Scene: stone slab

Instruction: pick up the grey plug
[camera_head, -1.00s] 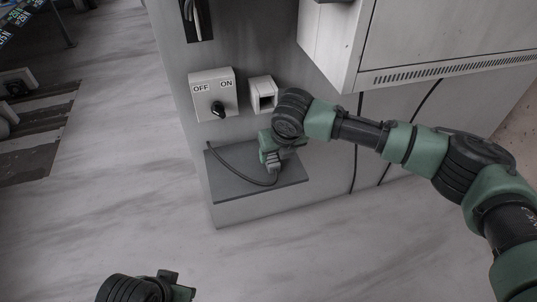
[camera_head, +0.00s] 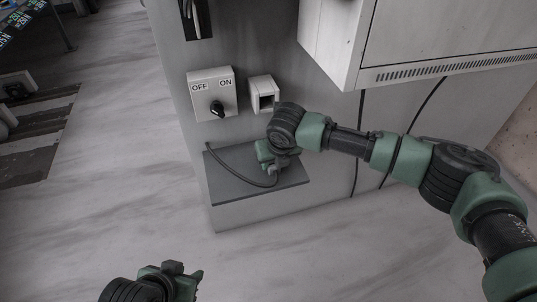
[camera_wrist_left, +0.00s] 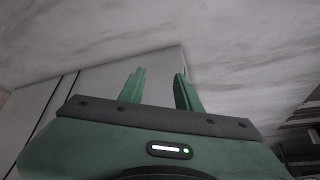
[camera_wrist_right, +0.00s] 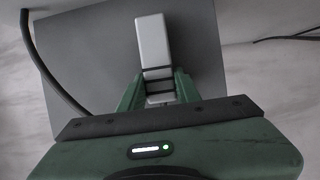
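The grey plug (camera_wrist_right: 153,45) lies over the dark grey shelf (camera_wrist_right: 90,50) in the right wrist view. My right gripper (camera_wrist_right: 158,76) is open, with its two fingers on either side of the plug's near part. I cannot tell whether either finger touches it. In the head view my right gripper (camera_head: 266,156) is low over the shelf (camera_head: 235,188), and the plug is mostly hidden by it. My left gripper (camera_wrist_left: 159,73) is open and empty, and shows at the bottom of the head view (camera_head: 187,278), away from the shelf.
A black cable (camera_head: 235,172) curves over the shelf. Above are an OFF/ON switch box (camera_head: 205,99) and a white socket box (camera_head: 262,93). A large white cabinet (camera_head: 450,35) juts out at upper right.

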